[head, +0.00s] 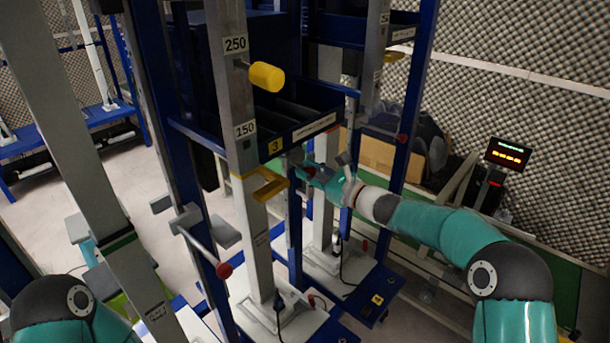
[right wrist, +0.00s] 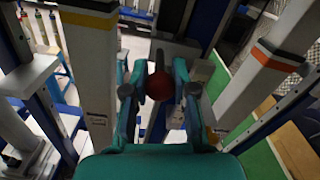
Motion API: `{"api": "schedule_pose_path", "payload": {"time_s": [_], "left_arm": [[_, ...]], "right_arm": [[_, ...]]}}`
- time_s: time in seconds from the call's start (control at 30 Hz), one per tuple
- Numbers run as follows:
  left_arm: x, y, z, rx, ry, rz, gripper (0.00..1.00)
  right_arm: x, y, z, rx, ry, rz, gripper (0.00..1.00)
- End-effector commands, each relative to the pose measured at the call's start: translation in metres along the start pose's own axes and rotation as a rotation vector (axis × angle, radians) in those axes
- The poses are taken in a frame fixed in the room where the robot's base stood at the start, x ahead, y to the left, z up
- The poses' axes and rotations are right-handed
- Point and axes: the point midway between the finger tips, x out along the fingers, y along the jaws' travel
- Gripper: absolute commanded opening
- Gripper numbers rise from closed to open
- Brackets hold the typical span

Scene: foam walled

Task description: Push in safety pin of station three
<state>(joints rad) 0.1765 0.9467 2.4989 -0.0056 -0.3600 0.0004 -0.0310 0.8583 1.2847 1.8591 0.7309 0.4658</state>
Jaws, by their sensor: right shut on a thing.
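Station three is marked by a yellow "3" label (head: 276,145) on its dark shelf; a second "3" label (head: 376,299) sits low on a blue plate. My right gripper (head: 306,171) is beside the station's grey post, below the shelf. In the right wrist view its two fingers (right wrist: 158,92) are closed around a dark red ball knob (right wrist: 158,86) on a dark rod. The knob is hidden in the head view, and I cannot tell how far its rod is in. My left arm shows at the lower left; its gripper does not.
A yellow cylinder (head: 266,76) sticks out from the grey post (head: 238,100) marked 250 and 150. A lever with a red ball (head: 224,270) stands out at the front left. Blue uprights and a red-lit display (head: 507,153) are to the right.

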Motion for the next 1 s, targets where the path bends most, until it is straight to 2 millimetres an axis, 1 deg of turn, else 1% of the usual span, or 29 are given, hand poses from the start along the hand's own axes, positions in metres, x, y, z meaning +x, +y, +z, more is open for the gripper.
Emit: {"api": "schedule_pose_path", "payload": {"time_s": [0.03, 0.1, 0.13, 0.2, 0.3, 0.6, 0.73, 0.87, 1.0], "left_arm": [[0.0, 0.0, 0.0, 0.0, 0.0, 0.0, 0.0], [0.0, 0.0, 0.0, 0.0, 0.0, 0.0, 0.0], [0.0, 0.0, 0.0, 0.0, 0.0, 0.0, 0.0], [-0.001, 0.0, 0.0, 0.0, 0.0, 0.0, 0.0], [0.0, 0.0, 0.0, 0.0, 0.0, 0.0, 0.0], [-0.001, 0.0, 0.0, 0.0, 0.0, 0.0, 0.0], [-0.001, 0.0, 0.0, 0.0, 0.0, 0.0, 0.0], [-0.001, 0.0, 0.0, 0.0, 0.0, 0.0, 0.0], [-0.001, 0.0, 0.0, 0.0, 0.0, 0.0, 0.0]], "right_arm": [[0.0, -0.003, 0.004, -0.001, -0.004, -0.006, 0.0], [0.001, -0.002, 0.004, -0.001, -0.005, -0.006, 0.0], [0.001, -0.002, 0.004, -0.001, -0.005, -0.006, 0.28], [0.001, -0.002, 0.004, 0.0, -0.005, -0.006, 0.39], [0.0, -0.002, 0.003, 0.0, -0.004, -0.005, 0.53], [-0.001, -0.002, 0.002, -0.001, -0.002, -0.004, 0.53], [-0.009, -0.002, 0.002, 0.001, -0.001, -0.004, 0.53], [-0.026, -0.002, 0.002, 0.0, -0.001, -0.005, 0.53], [-0.054, -0.003, 0.001, 0.001, 0.0, -0.007, 0.53]]}}
